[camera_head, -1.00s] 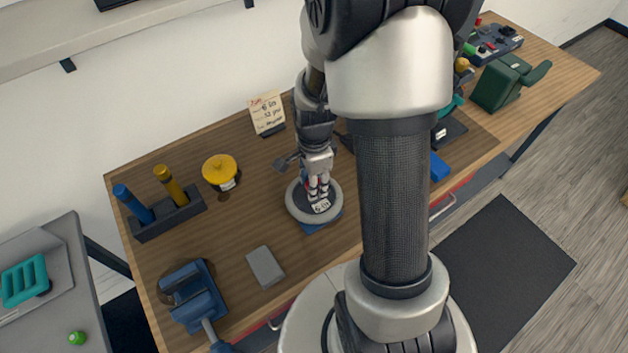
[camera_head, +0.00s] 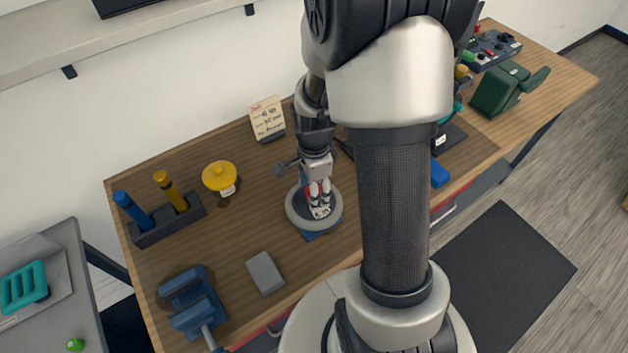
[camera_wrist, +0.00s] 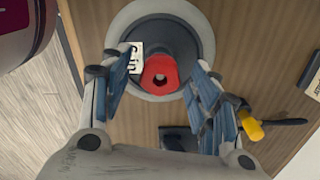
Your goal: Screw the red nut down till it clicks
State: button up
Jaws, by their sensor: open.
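The red nut (camera_wrist: 160,76) sits in the middle of a round grey base, with a hole showing in its top, in the wrist view. The round base (camera_head: 295,214) stands on the workbench and carries a small white label (camera_wrist: 131,57). My gripper (camera_head: 319,192) is over the base in the head view. In the wrist view my gripper (camera_wrist: 157,100) is open, with one blue-padded finger on each side of the nut and a gap to each. In the head view the nut is mostly hidden by the fingers, with a little red between them.
A grey block (camera_head: 265,272) and a blue vise (camera_head: 192,302) stand at the front left. A yellow-lidded pot (camera_head: 219,176), a holder with blue and yellow handles (camera_head: 168,220) and a note card (camera_head: 267,118) stand behind. A green case (camera_head: 497,90) stands far right.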

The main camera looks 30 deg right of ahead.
notch_tip(320, 180, up, 12)
dwell(0.4)
jog(key=n+p, duration=0.2)
jog(key=n, duration=1.9)
jog(key=shift+f+n+p, duration=0.1)
jog(key=shift+n+p, duration=0.2)
jog(key=shift+n, duration=0.1)
jog(key=shift+o, duration=0.3)
